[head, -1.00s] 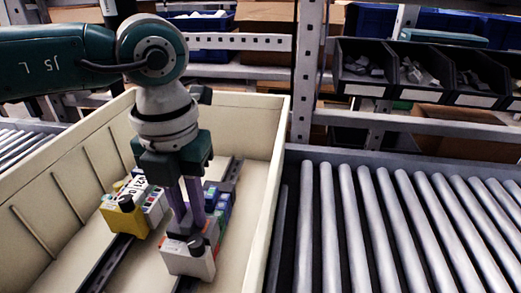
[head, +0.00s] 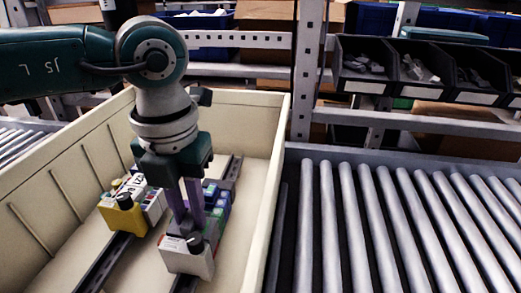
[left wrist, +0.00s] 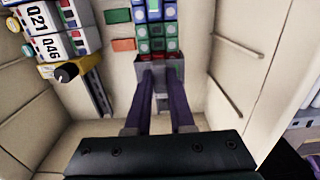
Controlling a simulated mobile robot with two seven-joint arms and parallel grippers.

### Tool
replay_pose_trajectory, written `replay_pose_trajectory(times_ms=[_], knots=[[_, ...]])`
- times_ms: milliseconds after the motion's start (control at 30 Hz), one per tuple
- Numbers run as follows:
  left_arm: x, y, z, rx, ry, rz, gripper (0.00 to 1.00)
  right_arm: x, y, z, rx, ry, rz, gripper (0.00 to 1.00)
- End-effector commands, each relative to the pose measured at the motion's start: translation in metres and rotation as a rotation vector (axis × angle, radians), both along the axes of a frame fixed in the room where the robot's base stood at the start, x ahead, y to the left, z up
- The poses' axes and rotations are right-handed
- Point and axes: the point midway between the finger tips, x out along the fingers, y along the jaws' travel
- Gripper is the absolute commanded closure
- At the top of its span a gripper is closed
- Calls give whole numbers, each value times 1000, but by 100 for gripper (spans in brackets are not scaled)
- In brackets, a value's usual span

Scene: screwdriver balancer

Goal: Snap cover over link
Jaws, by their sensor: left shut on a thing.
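My left gripper (head: 182,224) points down into the cream bin, with its purple fingers shut on a small grey piece (left wrist: 160,98), which may be the cover. The fingertips are at the top of a white and grey block with a black knob (head: 188,258), at the near end of a row of blue and green modules (head: 217,197). The row also shows in the left wrist view (left wrist: 154,30), just beyond the fingertips. The fingers hide much of the contact, and I cannot make out the link or whether the piece is seated. My right gripper is not in view.
A yellow and white block with a black knob (head: 125,213) stands on a rail to the left. The cream bin's wall (head: 268,190) rises close on the right. Beyond it is a roller conveyor (head: 380,230), clear of objects. Shelves with black part bins (head: 362,67) stand behind.

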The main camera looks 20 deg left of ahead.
Motion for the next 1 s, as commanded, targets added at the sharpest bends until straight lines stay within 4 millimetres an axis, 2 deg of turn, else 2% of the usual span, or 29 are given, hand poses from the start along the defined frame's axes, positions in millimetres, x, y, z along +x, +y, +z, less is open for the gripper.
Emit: replay_pose_trajectory(times_ms=[100, 133, 400, 733, 867, 1000], knots=[[1, 0, 1, -1, -2, 0, 100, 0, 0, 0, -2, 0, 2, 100], [1, 0, 1, -1, -2, 0, 75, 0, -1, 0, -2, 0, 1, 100], [1, 0, 0, -1, -2, 0, 45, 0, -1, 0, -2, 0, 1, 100], [1, 0, 5, 0, -3, 0, 44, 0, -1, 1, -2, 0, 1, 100], [1, 0, 24, -2, -6, -2, 44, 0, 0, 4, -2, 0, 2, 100], [1, 0, 54, 0, -7, -2, 44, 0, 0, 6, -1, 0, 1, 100]])
